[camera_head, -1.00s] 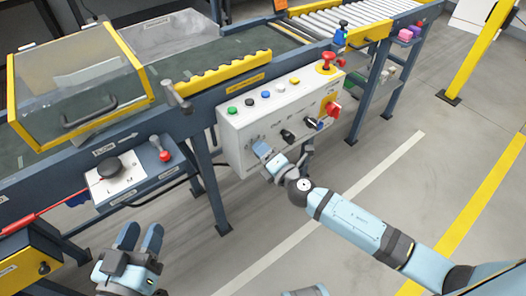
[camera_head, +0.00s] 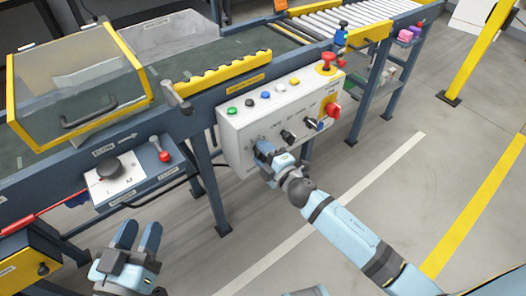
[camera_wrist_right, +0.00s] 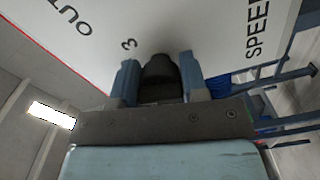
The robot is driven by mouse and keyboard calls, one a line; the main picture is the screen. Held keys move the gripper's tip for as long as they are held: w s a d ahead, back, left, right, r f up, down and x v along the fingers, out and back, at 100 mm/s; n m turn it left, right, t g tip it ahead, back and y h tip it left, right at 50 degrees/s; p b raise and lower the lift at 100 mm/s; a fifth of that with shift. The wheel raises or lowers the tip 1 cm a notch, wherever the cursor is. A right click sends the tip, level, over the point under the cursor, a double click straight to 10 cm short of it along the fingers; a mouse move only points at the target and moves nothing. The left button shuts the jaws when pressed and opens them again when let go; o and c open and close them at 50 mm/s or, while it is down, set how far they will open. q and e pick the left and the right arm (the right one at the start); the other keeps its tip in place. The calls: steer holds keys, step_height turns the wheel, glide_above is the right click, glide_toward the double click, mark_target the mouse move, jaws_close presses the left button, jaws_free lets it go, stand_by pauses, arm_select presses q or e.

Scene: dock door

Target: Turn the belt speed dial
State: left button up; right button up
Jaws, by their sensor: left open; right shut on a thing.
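The belt speed dial (camera_wrist_right: 161,80) is a black knob on the white control panel, with "SPEED" and a "3" printed beside it in the right wrist view. My right gripper (camera_wrist_right: 160,82) is shut on the dial, one blue finger on each side. In the head view my right gripper (camera_head: 263,149) is at the lower left of the panel's front face (camera_head: 235,150) and hides the dial. My left gripper (camera_head: 138,238) is open and empty at the lower left, apart from the conveyor.
Two other black knobs (camera_head: 288,136) and a red switch (camera_head: 333,109) sit to the right on the panel. Buttons and a red emergency stop (camera_head: 326,61) are on its top. A smaller dial box (camera_head: 115,178) is at left. The floor in front is clear.

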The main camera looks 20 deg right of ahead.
steer(key=shift+m, duration=0.5)
arm_select(q)
steer(key=shift+f, duration=0.75)
steer(key=shift+a+r, duration=0.1)
steer(key=shift+r, duration=0.05)
steer(key=shift+s, duration=0.1)
arm_select(e)
steer(key=o, duration=0.9)
arm_select(q)
steer(key=shift+r, duration=0.1)
arm_select(e)
steer(key=shift+s, duration=0.1)
steer(key=shift+s+d, duration=0.2)
steer(key=shift+s, duration=0.15)
arm_select(q)
steer(key=shift+s+a+f+g+y+p, duration=0.1)
steer(key=shift+a+f+g+y+p, duration=0.15)
steer(key=shift+f, duration=0.25)
steer(key=shift+s+a+f+g+y+p, duration=0.1)
steer(key=shift+a+f+g+y+p, duration=0.1)
steer(key=shift+f+g+p, duration=0.3)
steer(key=shift+a+f+g+y+p, duration=0.15)
steer(key=shift+f+y+p, duration=0.1)
steer(key=shift+f, duration=0.3)
arm_select(e)
steer(key=shift+v, duration=6.45)
arm_select(q)
steer(key=shift+r, duration=0.1)
